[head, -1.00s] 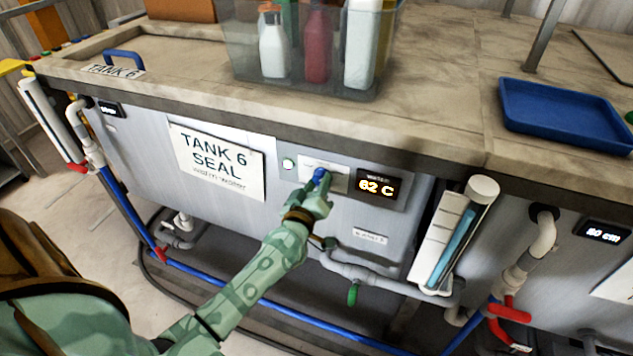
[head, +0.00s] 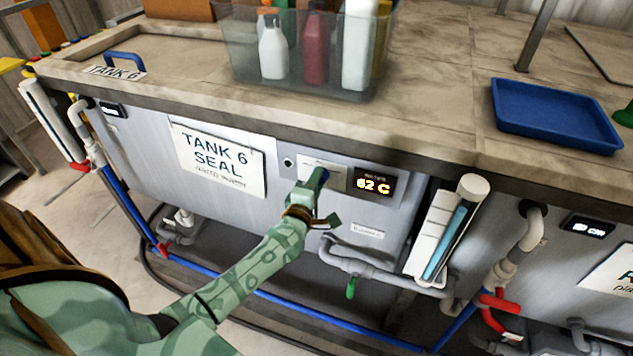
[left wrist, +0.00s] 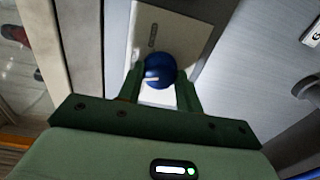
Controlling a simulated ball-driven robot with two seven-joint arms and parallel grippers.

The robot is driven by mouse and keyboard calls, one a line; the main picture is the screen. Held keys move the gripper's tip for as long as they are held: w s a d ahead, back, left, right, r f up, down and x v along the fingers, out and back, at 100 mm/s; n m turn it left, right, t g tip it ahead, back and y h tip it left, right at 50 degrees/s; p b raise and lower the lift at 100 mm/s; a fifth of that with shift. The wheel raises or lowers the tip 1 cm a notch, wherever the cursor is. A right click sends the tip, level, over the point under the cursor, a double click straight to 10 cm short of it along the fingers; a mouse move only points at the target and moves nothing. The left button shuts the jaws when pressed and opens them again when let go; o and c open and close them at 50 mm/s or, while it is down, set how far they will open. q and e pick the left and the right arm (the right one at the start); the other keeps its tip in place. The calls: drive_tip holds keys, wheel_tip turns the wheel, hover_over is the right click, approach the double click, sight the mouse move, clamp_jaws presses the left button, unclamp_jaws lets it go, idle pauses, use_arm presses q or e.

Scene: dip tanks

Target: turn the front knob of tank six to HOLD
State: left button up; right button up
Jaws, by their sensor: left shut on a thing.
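The front knob (left wrist: 160,71) of tank six is blue and round with a white mark on its face. My left gripper (left wrist: 160,84) is shut on it, one finger on each side. In the head view my left gripper (head: 317,182) reaches the white knob plate (head: 321,168) on the tank front and hides most of the knob. The plate's lettering is too small to read, so I cannot tell which setting the mark points at. The sign (head: 218,160) reads "TANK 6 SEAL". My right gripper is not in view.
A display (head: 373,183) reading 62 C is right of the knob, and a small dark round lamp (head: 288,162) is left of it. The counter edge (head: 250,108) overhangs above. Grey pipes (head: 372,266) with a green-handled valve (head: 351,287) run below, and a sight gauge (head: 448,232) stands to the right.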

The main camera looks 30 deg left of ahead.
use_arm(q)
drive_tip(key=shift+f+n+b, duration=0.1)
drive_tip(key=shift+n+b, duration=0.3)
drive_tip(key=shift+n, duration=3.7)
drive_tip(key=o, duration=1)
drive_tip(key=v, duration=1.1)
drive_tip(key=p+v, duration=0.1)
drive_tip(key=v, duration=0.4)
drive_tip(key=shift+s+a, duration=0.2)
drive_tip(key=shift+s, duration=0.05)
